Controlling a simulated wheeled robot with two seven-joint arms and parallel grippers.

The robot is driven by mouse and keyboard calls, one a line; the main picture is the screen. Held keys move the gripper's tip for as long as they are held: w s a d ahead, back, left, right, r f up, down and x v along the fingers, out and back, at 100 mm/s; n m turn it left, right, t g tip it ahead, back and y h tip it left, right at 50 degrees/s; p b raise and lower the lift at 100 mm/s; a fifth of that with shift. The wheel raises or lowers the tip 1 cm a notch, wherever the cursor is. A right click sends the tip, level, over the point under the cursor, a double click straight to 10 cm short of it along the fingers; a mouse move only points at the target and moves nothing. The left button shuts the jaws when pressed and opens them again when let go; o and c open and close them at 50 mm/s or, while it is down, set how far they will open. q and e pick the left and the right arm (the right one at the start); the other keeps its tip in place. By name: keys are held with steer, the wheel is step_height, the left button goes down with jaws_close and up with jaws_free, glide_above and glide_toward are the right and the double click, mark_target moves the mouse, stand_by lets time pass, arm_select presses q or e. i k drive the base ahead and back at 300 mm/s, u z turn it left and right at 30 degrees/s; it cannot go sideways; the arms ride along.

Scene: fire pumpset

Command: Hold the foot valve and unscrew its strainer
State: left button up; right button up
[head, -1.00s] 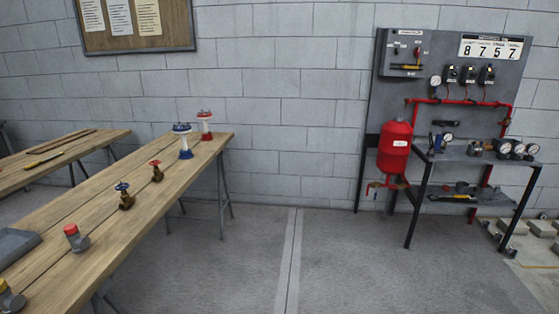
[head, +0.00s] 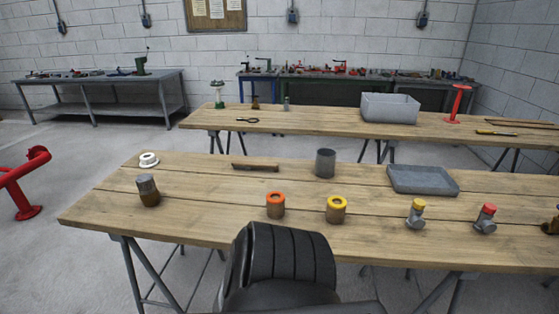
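A two-part cylinder (head: 148,190) stands upright near the left end of the near wooden bench. Its top is grey and its lower part brown. It may be the foot valve with its strainer, but I cannot tell for sure. A brown cylinder with an orange top ring (head: 275,206) and one with a yellow top ring (head: 336,210) stand near the front edge at the middle. Which of these is the foot valve is too small to tell. Neither of my grippers is in view.
Clear floor lies left, beside a red pipe (head: 25,185).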

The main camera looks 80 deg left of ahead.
mark_target(153, 200)
steer(key=u, duration=2.5)
